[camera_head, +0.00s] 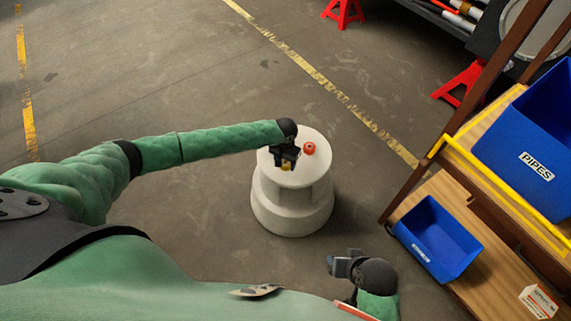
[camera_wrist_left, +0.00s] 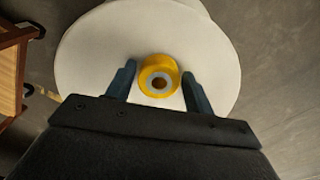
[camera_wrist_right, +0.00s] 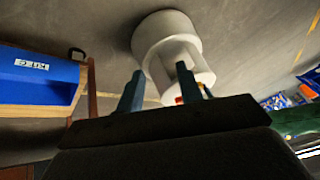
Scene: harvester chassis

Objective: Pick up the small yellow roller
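The small yellow roller (camera_wrist_left: 159,76) has a grey ring and a dark hole. It stands on the round white top of a stool-like pedestal (camera_head: 308,175). My left gripper (camera_wrist_left: 160,84) is open, with one finger on each side of the roller and a small gap on both sides. In the head view, the left gripper (camera_head: 287,163) hides most of the roller (camera_head: 286,167). My right gripper (camera_head: 330,266) is off to the lower right, away from the pedestal. In the right wrist view its fingers (camera_wrist_right: 160,90) are apart with nothing held between them.
A red roller (camera_head: 310,148) stands on the pedestal beside the left gripper. A wooden rack with a yellow rail (camera_head: 500,195) and blue bins (camera_head: 437,238) stands at the right. Red jack stands (camera_head: 343,12) are at the back. The floor left of the pedestal is clear.

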